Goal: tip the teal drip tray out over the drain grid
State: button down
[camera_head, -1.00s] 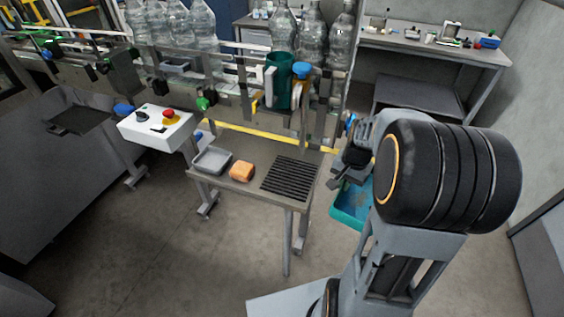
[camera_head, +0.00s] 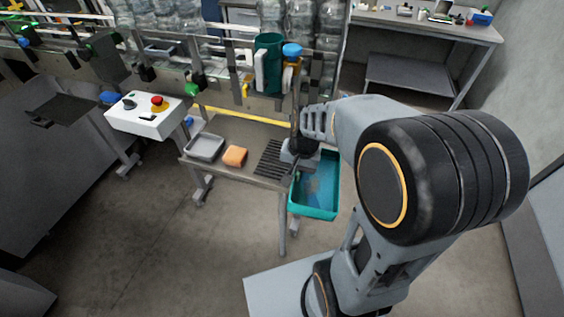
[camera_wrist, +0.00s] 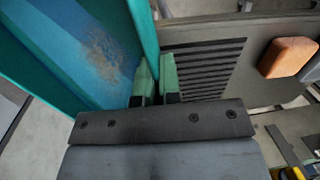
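The teal drip tray (camera_head: 328,210) is at the right end of the small table, just right of the drain grid (camera_head: 270,160). Its floor shows a blue area and a brownish patch. My gripper (camera_head: 298,160) is at the tray's left wall. In the wrist view, my gripper (camera_wrist: 156,80) has its green fingertips on either side of the tray's wall (camera_wrist: 146,35), and the tray (camera_wrist: 60,45) fills the left. The slotted drain grid (camera_wrist: 205,65) lies just right of the fingers. My wrist hides part of the grid in the head view. Any tilt of the tray is hard to judge.
On the table are a grey tray (camera_head: 205,147) and an orange sponge (camera_head: 235,156). Behind stands the machine with a teal cylinder (camera_head: 268,62), a blue cap (camera_head: 292,50) and clear bottles. A white control box (camera_head: 145,115) stands left. Floor is open in front.

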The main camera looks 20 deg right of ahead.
jog(key=a+n, duration=0.4)
jog(key=a, duration=1.1)
jog(key=shift+s+a+r+n+g+y, duration=0.15)
jog(key=shift+a+r+n+g+y, duration=0.2)
jog(key=shift+r+n+g+y, duration=0.1)
jog(key=shift+d+r+y, duration=0.2)
jog(key=shift+r+y, duration=0.35)
jog(key=shift+r, duration=0.35)
jog(key=shift+d+r+g+y, duration=0.25)
jog(key=shift+r+y, duration=0.35)
jog(key=shift+r, duration=0.2)
jog(key=shift+w+d+r+y, duration=0.2)
jog(key=shift+d+r+y, duration=0.15)
jog(key=shift+r+y, duration=0.4)
